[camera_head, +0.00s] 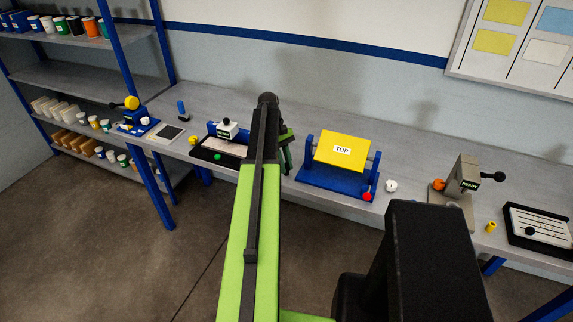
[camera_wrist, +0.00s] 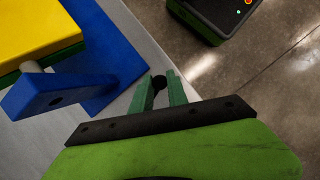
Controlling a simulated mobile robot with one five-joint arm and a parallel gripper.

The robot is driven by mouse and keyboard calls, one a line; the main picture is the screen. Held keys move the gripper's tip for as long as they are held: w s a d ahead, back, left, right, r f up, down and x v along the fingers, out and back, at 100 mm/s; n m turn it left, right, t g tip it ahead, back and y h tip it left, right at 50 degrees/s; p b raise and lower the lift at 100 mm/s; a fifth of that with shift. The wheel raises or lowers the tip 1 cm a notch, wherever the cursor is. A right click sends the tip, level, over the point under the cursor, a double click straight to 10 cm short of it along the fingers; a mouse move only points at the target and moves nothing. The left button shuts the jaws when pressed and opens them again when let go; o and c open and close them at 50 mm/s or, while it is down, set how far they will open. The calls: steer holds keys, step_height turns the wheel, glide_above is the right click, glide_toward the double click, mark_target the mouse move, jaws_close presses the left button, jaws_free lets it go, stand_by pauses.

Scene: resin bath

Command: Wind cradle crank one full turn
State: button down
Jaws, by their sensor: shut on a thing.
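The cradle has a blue base and uprights (camera_head: 330,181) and a yellow block (camera_head: 341,150) tilted in it, with a white label reading TOP. A red ball (camera_head: 367,197) is at its front right corner. In the wrist view a blue upright (camera_wrist: 50,92) and the yellow block (camera_wrist: 35,30) show at upper left. My gripper (camera_wrist: 156,80) is just left of the cradle in the head view, partly hidden by my arm. Its green fingers are shut on a small black knob (camera_wrist: 158,82), apparently the crank's. The crank's arm is hidden.
On the bench (camera_head: 300,115), a black tray device (camera_head: 215,150) stands left of the cradle. A white piece (camera_head: 390,186) and a grey READY device (camera_head: 462,178) stand to the right. Shelves (camera_head: 80,75) with jars are at far left. A green and black machine (camera_wrist: 213,18) is on the floor.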

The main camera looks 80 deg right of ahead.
steer(key=shift+d, duration=0.1)
steer(key=c, duration=1.3)
jaws_free()
steer(key=p+v, duration=1.6)
steer(key=v, duration=0.1)
steer(key=shift+r, duration=0.2)
